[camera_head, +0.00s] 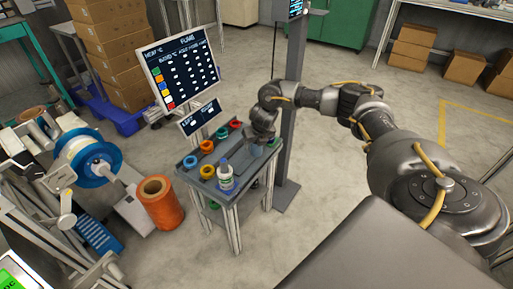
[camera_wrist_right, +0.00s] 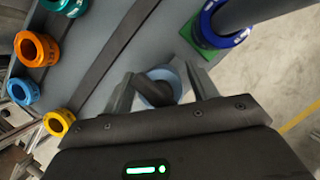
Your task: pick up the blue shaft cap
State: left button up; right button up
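My right gripper (camera_head: 262,137) is low over the right end of the small grey table (camera_head: 240,190). In the right wrist view its fingers (camera_wrist_right: 158,76) are spread on either side of a pale blue ring-like cap (camera_wrist_right: 174,82) with a dark grey middle. Small gaps seem to show beside it. A darker blue ring (camera_wrist_right: 228,38) with white marks sits by a green piece at the upper right. A bright blue ring (camera_wrist_right: 21,92) lies at the left; it also shows in the head view (camera_head: 190,161). Which one the task means is unclear. My left gripper is out of view.
Orange (camera_head: 206,146), yellow (camera_head: 207,171), green (camera_head: 221,132) and red (camera_head: 236,124) rings and a white bottle (camera_head: 226,178) share the table. A grey post (camera_head: 292,100) stands close behind my gripper. Screens (camera_head: 180,68) rise at the table's back left.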

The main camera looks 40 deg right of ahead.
jog(key=c, duration=0.9)
jog(key=shift+r, duration=0.1)
jog(key=shift+r, duration=0.55)
notch_tip(320, 180, up, 2)
jog(key=shift+a+r+p, duration=0.1)
jog(key=shift+r+p, duration=0.15)
jog(key=shift+p, duration=0.25)
pick_arm(q)
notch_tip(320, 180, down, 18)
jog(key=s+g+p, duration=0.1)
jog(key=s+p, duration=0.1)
jog(key=p, duration=0.5)
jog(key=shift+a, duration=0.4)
pick_arm(e)
jog(key=s+a+r, duration=0.9)
jog(key=a, duration=0.1)
jog(key=shift+s+r, duration=0.15)
jog(key=shift+s, duration=0.2)
